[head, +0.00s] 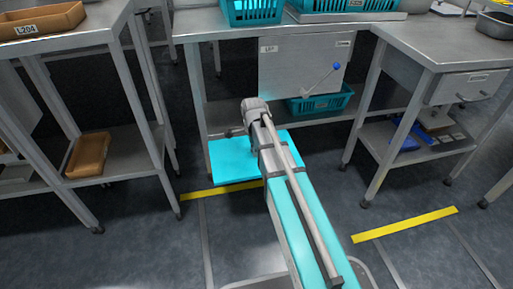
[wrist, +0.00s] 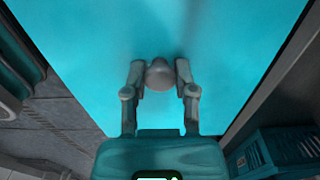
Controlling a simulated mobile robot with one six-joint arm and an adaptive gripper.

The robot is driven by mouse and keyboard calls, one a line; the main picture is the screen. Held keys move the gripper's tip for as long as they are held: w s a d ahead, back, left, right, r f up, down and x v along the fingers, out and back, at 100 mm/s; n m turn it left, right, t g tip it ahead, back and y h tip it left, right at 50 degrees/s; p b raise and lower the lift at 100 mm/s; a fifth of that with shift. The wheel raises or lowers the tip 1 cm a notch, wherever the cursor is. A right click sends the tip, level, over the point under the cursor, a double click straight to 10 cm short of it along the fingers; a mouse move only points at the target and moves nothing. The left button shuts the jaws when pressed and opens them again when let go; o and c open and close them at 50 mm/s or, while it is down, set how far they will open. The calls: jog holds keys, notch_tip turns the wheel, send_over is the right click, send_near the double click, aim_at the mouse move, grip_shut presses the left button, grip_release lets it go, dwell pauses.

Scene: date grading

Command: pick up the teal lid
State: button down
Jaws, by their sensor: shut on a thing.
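The teal lid (head: 232,160) is a flat, bright panel in front of the middle bench, partly covered by my arm in the head view. In the wrist view the lid (wrist: 240,60) fills most of the picture, and a round grey knob (wrist: 160,78) stands out from it. My gripper (wrist: 160,70) has one finger on each side of the knob and is shut on it. In the head view my fingers are hidden behind my arm. I cannot tell whether the lid rests on something or hangs free.
A brown tray (head: 88,155) lies on the left bench's shelf. A drawer bench (head: 466,89) stands right. Floor with yellow stripes (head: 405,224) is clear.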

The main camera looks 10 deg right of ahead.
jog(key=shift+d, duration=0.2)
dwell(0.4)
jog(key=shift+r, duration=0.1)
notch_tip(320, 180, up, 16)
jog(key=p, duration=1.6)
jog(key=shift+r, duration=0.15)
jog(key=shift+a, duration=0.1)
